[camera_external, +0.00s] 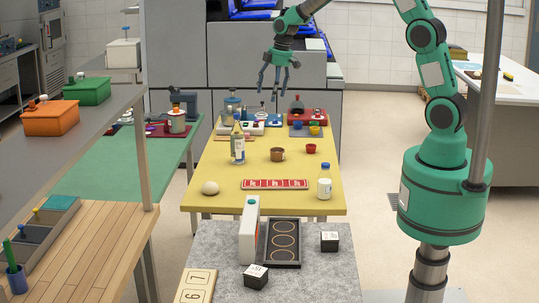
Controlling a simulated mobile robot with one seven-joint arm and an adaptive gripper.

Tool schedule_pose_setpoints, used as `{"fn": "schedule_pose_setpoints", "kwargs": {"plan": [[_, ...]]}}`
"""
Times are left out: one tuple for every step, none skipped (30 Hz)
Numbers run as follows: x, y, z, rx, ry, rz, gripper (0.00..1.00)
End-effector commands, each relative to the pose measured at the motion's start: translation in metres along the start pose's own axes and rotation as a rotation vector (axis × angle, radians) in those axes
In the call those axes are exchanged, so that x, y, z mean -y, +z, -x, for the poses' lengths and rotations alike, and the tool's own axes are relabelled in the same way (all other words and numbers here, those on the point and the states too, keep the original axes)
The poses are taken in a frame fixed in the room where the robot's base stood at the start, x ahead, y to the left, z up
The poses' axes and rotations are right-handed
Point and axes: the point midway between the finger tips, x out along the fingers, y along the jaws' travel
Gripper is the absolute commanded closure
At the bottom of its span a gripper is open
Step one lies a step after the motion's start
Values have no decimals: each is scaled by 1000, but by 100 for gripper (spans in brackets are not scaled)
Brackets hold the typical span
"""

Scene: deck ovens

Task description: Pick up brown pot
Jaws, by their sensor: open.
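The brown pot (277,155) stands upright on the yellow table (225,180), near its middle. It looks like a small round vessel with a handle at its side. My gripper (273,90) hangs from the arm above the far part of the table, fingers down and apart. It is open and empty, well above the table and farther back than the pot. Nothing hides the pot in this view.
A small red bowl (311,148) is right of the pot, and a glass bottle (238,145) is left. A red panel (275,184) and a white bottle (324,182) are in front. Several items crowd the table's far end. A white ball (210,188) sits front left.

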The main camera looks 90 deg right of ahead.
Motion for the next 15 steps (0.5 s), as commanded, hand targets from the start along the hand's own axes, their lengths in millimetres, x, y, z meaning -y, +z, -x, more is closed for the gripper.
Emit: {"fn": "schedule_pose_setpoints", "kwargs": {"plan": [[-15,4,-12,9,-6,-1,24],[-23,6,-19,12,-8,0,24],[-33,8,-28,16,-11,4,24],[-40,10,-35,20,-14,5,24],[-48,13,-42,23,-16,6,24],[-58,16,-51,26,-19,9,24],[-65,19,-59,30,-22,10,24],[-73,22,-66,32,-24,12,24],[-82,26,-76,35,-28,13,24],[-89,30,-84,38,-31,16,24],[-97,34,-91,40,-33,17,24],[-106,39,-101,44,-38,19,24],[-112,43,-109,46,-40,21,24],[-120,47,-117,49,-43,22,24],[-128,53,-127,52,-47,24,24]]}}
